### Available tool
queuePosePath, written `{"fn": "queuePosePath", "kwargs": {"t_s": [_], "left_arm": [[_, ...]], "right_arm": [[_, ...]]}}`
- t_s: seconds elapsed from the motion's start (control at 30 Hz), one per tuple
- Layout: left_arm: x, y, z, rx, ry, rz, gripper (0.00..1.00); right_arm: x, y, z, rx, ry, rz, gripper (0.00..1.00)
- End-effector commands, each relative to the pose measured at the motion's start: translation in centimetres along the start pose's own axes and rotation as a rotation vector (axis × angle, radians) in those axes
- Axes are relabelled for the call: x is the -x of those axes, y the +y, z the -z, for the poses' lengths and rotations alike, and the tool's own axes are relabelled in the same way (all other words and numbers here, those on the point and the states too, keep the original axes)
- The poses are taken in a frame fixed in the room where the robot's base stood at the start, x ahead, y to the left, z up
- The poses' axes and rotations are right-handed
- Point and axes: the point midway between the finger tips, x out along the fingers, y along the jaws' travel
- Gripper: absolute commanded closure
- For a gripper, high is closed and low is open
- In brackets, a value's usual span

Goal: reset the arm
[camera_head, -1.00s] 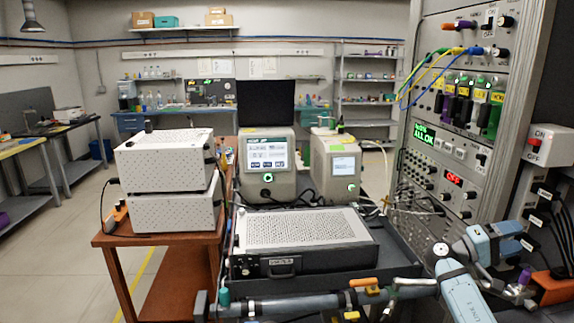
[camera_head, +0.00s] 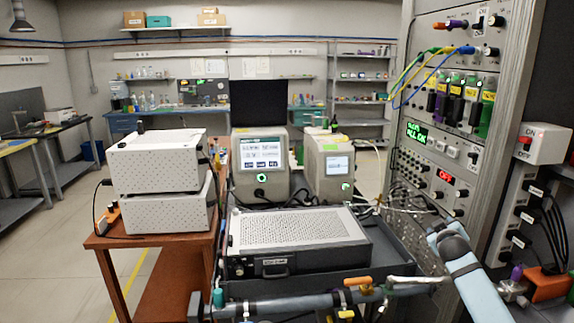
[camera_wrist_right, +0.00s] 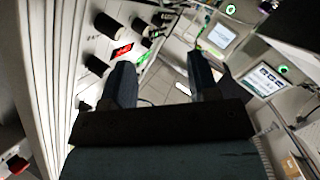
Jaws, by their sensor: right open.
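My right arm (camera_head: 462,262) rises from the lower right of the head view as a pale blue link with a dark joint at its top. Its gripper cannot be made out there. In the right wrist view the right gripper (camera_wrist_right: 160,66) shows two dark fingers set well apart with nothing between them. Beyond the fingers are the rack panel with its black knobs (camera_wrist_right: 106,24) and instrument screens. My left arm and gripper do not show in either view.
The tall rack (camera_head: 440,150) stands close behind the arm, with a green display and a red OFF display. A switch box (camera_head: 543,143) and plugged cables are at the right. A perforated metal case (camera_head: 300,228) and a pipe (camera_head: 290,304) with fittings lie in front.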

Motion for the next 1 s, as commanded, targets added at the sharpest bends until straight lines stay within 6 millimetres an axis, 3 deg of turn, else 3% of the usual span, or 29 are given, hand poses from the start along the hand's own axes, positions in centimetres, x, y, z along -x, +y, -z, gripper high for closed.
{"fn": "queuePosePath", "kwargs": {"t_s": [0.23, 0.3, 0.57, 0.67, 0.77, 0.9, 1.0], "left_arm": [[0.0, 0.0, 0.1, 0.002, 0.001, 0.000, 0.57], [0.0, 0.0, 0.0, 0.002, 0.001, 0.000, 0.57], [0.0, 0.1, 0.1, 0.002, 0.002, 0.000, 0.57], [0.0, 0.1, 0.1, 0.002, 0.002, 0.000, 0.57], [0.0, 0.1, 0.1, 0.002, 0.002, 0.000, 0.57], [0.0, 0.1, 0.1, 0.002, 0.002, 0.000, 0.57], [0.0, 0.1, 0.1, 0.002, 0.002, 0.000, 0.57]], "right_arm": [[0.7, -2.0, 4.2, -0.339, 0.241, 0.171, 0.45], [2.0, -5.0, 1.9, -0.317, 0.213, 0.200, 0.45], [8.0, -13.7, -4.6, -0.302, 0.157, 0.309, 0.45], [11.7, -17.8, -7.9, -0.302, 0.126, 0.366, 0.45], [16.8, -22.0, -11.6, -0.310, 0.088, 0.434, 0.45], [25.1, -26.9, -16.2, -0.334, 0.028, 0.526, 0.45], [31.0, -29.3, -18.8, -0.358, -0.016, 0.583, 0.45]]}}
